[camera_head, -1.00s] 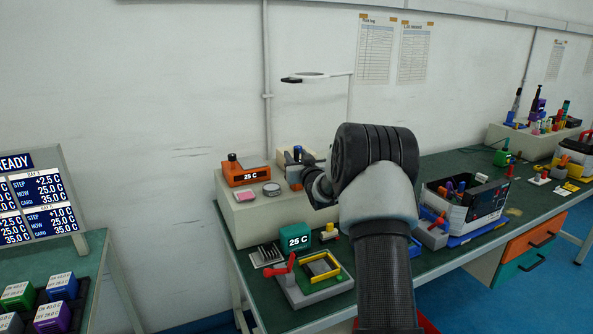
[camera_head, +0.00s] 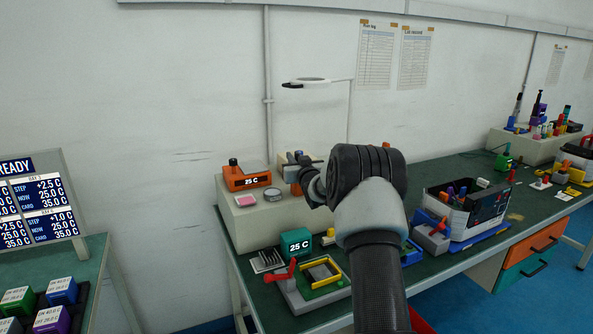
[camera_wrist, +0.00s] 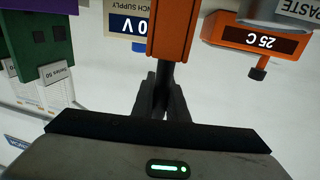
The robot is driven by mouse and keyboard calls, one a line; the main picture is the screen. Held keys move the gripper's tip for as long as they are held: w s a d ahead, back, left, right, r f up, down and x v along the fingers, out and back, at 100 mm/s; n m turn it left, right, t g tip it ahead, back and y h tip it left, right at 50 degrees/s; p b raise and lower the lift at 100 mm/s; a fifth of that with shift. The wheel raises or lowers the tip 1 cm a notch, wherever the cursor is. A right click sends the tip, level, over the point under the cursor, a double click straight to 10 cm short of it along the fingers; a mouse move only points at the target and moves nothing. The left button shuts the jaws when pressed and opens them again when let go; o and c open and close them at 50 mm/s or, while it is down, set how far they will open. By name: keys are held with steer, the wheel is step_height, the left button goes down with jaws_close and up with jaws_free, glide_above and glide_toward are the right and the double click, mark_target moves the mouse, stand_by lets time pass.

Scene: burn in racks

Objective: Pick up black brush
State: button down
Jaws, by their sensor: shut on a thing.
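In the wrist view my gripper (camera_wrist: 163,100) is shut on a thin dark upright piece, which I take for the black brush (camera_wrist: 165,76). Its far end meets an orange block (camera_wrist: 172,30); I cannot tell whether it is seated in the block or apart from it. In the head view my arm reaches to the beige raised shelf (camera_head: 262,226) at the left end of the bench. There my wrist hides the fingertips and the brush, beside an orange block (camera_head: 295,188).
An orange 25 C unit (camera_head: 247,179), a pink pad (camera_head: 244,200) and a round tin (camera_head: 272,193) sit left of my gripper. A teal 25 C block (camera_head: 296,243) and a clamp fixture (camera_head: 310,285) stand below. A white bin (camera_head: 470,212) stands right.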

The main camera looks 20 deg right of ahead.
step_height(320, 180, up, 10)
steer(key=p, duration=0.1)
stand_by(0.4)
stand_by(1.5)
